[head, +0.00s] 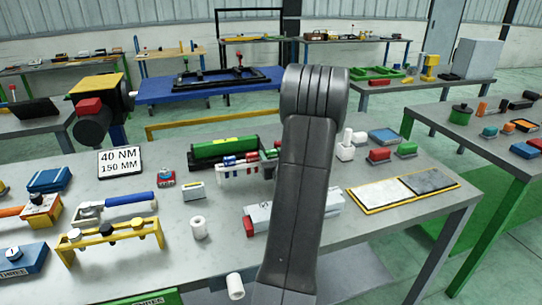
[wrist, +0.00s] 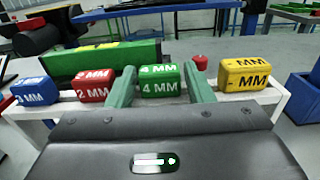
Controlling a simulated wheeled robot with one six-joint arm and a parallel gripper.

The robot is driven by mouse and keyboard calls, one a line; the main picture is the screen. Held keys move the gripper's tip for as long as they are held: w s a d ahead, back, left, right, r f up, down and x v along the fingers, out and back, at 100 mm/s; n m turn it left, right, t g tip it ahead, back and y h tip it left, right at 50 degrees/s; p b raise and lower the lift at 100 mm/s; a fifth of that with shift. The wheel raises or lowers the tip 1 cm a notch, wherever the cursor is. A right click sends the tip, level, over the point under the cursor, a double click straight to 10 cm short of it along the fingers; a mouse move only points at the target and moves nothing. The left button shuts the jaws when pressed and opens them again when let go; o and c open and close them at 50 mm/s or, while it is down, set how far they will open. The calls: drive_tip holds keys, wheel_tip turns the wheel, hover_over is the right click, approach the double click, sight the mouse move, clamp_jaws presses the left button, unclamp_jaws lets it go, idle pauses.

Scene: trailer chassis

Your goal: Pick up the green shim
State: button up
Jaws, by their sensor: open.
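The green shim (wrist: 160,82), marked 4 MM, sits on a white rack (wrist: 252,97) between a red shim (wrist: 94,86) marked 2 MM and a yellow shim (wrist: 243,75). A blue shim (wrist: 34,91) is at the far left of the row. My gripper (wrist: 159,72) is open, with one finger on each side of the green shim. Small gaps seem to show beside it; I cannot tell if either finger touches.
A long green block (head: 222,149) lies just behind the rack. The grey table (head: 150,238) also holds a blue-handled tool (head: 130,200), a yellow stand (head: 110,233), white rolls (head: 199,227) and a sign (head: 120,162). A two-part tray (head: 404,190) lies at right.

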drive_tip(key=shift+w+a, duration=0.1)
drive_tip(key=shift+w, duration=0.3)
drive_tip(key=shift+c, duration=0.5)
drive_tip(key=c, duration=0.7)
drive_tip(key=shift+o, duration=0.2)
